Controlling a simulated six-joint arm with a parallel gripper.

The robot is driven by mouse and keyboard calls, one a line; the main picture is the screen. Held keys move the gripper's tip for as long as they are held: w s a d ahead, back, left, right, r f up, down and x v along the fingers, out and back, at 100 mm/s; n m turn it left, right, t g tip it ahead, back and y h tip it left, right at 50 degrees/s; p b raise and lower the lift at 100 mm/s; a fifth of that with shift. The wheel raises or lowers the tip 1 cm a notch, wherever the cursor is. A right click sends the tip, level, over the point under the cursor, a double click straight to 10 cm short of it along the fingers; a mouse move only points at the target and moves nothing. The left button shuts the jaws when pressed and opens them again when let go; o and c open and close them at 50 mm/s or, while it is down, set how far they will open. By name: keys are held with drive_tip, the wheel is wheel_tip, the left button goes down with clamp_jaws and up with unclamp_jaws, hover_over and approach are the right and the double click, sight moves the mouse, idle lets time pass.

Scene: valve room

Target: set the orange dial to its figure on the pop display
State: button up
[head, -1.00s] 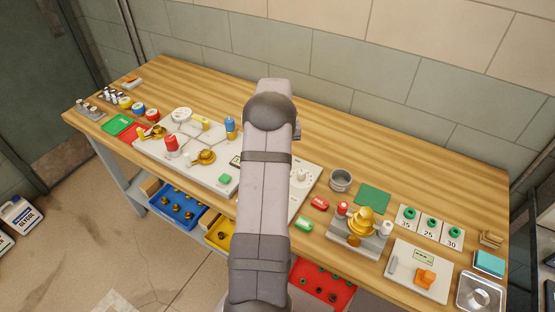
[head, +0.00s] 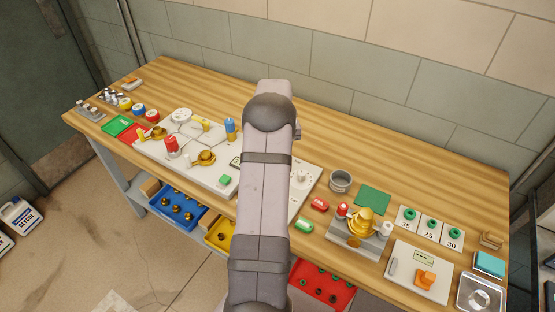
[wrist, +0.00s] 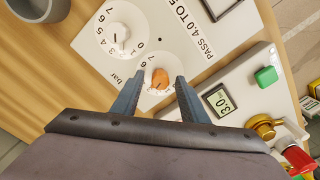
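The orange dial (wrist: 160,78) is a small knob on a white panel (wrist: 185,22), with figures printed around it, 6 and 7 being legible. In the wrist view my gripper (wrist: 161,79) is open. One finger is on each side of the dial, with a visible gap to it. A small display (wrist: 219,99) on the neighbouring grey unit reads about 3.0. I cannot read a label on it. In the head view my arm hides the gripper and the dial; the white panel (head: 304,183) shows partly.
A grey cup (head: 340,181) stands behind the panel's right side. A green button (wrist: 266,76) and brass and red valve parts (wrist: 300,158) lie to the right in the wrist view.

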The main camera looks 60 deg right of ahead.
drive_tip(key=shift+r+b, duration=1.2)
drive_tip(key=shift+r, duration=2.5)
drive_tip(key=w+a+n, duration=0.2)
drive_tip(key=w+a, duration=0.3)
drive_tip(key=a, duration=0.7)
drive_tip(key=w+a+n, duration=0.3)
drive_tip(key=w+a, duration=0.2)
drive_tip(key=a, duration=0.8)
drive_tip(key=s+a+f+n, duration=0.2)
drive_tip(key=s+a, duration=0.4)
drive_tip(key=a, duration=0.5)
drive_tip(key=s+a+f+n, duration=0.1)
drive_tip(key=s+a+n, duration=0.2)
drive_tip(key=s+a, duration=0.55)
wheel_tip(320, 180, down, 38)
drive_tip(key=w+a+b, duration=0.2)
drive_tip(key=b, duration=3.5)
drive_tip(key=shift+w, duration=0.25)
